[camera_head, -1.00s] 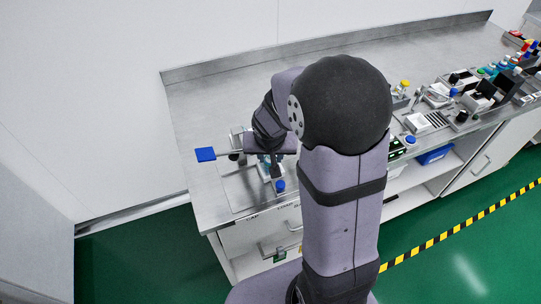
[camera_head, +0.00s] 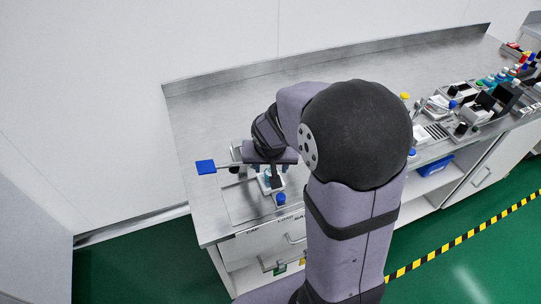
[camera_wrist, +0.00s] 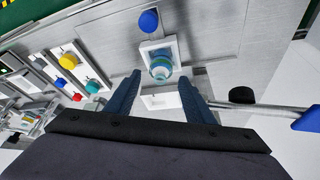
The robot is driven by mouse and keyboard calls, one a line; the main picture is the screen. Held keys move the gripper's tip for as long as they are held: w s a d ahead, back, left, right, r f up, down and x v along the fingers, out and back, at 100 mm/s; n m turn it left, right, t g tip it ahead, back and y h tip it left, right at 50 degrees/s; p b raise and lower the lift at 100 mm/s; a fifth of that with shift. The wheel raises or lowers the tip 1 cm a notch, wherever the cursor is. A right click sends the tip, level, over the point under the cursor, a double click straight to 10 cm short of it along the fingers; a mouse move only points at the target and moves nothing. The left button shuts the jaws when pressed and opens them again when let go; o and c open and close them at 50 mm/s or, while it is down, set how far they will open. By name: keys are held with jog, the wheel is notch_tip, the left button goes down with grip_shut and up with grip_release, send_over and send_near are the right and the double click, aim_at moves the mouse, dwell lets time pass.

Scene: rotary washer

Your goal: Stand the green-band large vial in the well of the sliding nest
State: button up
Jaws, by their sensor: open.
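A vial with a blue-green ring (camera_wrist: 161,68) stands upright in a white square holder (camera_wrist: 160,46), which looks like the nest. The vial's lower part and the well are hidden from above. My gripper (camera_wrist: 160,88) is open, its two blue fingers apart on either side and a little short of the vial, nothing held. In the head view my gripper (camera_head: 276,180) is low over the bench's left end, partly hiding the vial and holder. A rod ends in a blue handle (camera_wrist: 307,119), seen also in the head view (camera_head: 205,167).
A blue-capped piece (camera_wrist: 148,21) stands just beyond the holder. A black knob (camera_wrist: 241,95) is to the right. White racks with coloured caps (camera_wrist: 68,62) are to the left.

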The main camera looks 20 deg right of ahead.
jog(key=v, duration=0.9)
jog(key=s+a+f+n+g+y, duration=0.1)
jog(key=s+a+f+n+g, duration=0.1)
jog(key=s+f, duration=0.3)
jog(key=s+a+f+n+g, duration=0.2)
jog(key=s+f, duration=0.3)
jog(key=s, duration=0.4)
jog(key=shift+n+y+b, duration=0.3)
jog(key=shift+y+b, duration=0.1)
jog(key=shift+a+f, duration=0.1)
notch_tip(320, 180, down, 10)
jog(key=b, duration=1)
